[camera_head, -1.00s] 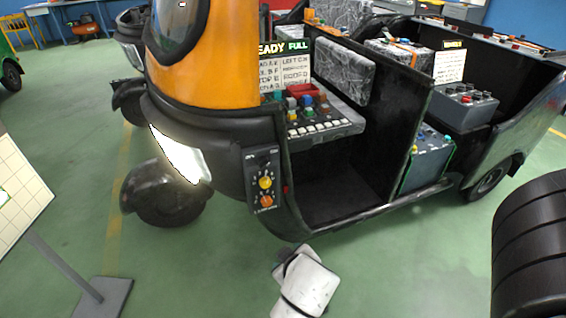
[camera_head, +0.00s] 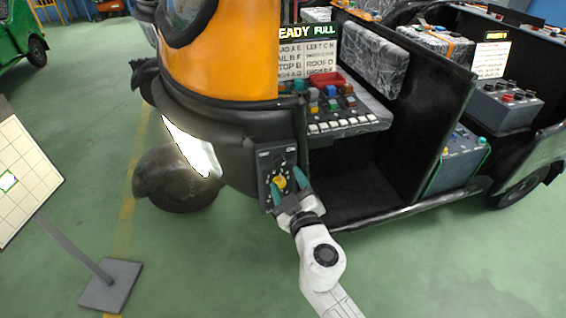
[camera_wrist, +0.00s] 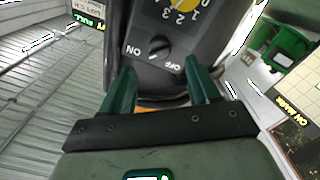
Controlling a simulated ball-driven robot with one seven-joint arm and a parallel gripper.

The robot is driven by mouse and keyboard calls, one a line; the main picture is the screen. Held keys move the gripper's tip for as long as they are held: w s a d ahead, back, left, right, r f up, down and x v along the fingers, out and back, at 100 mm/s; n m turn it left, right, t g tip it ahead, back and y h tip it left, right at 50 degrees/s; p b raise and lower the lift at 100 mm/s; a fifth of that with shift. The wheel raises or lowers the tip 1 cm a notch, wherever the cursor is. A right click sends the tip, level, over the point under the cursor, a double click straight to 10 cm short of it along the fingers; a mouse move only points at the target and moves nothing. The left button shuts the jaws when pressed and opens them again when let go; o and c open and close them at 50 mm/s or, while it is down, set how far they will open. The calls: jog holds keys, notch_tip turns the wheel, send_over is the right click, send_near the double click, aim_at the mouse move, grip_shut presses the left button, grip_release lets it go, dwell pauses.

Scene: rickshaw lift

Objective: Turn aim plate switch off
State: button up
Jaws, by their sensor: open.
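A dark control panel (camera_head: 278,165) is on the rickshaw's front side, beside the headlight. It carries a yellow dial (camera_head: 281,182). In the wrist view, the panel appears rotated, with a black switch knob (camera_wrist: 159,46) between the labels ON and OFF. Which label the knob points to, I cannot tell. My gripper (camera_head: 288,185) is at the panel with its teal fingers open. In the wrist view, the fingers (camera_wrist: 159,70) are spread just below the knob and hold nothing. A white gridded plate (camera_head: 22,165) with a small green-edged mark stands at the left on a grey post.
The orange-and-black rickshaw (camera_head: 222,50) fills the middle. Its open cab holds a console of coloured buttons (camera_head: 335,100) under a READY FULL sign (camera_head: 307,31). Its black side step (camera_head: 400,212) runs to the right of my arm. Green floor (camera_head: 200,260) is clear in front.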

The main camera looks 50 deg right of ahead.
aim_at(280, 166)
jog(key=p+x, duration=0.1)
jog(key=x, duration=0.5)
jog(key=shift+w+d, duration=0.1)
jog(key=c, duration=1)
jog(key=shift+c, duration=0.2)
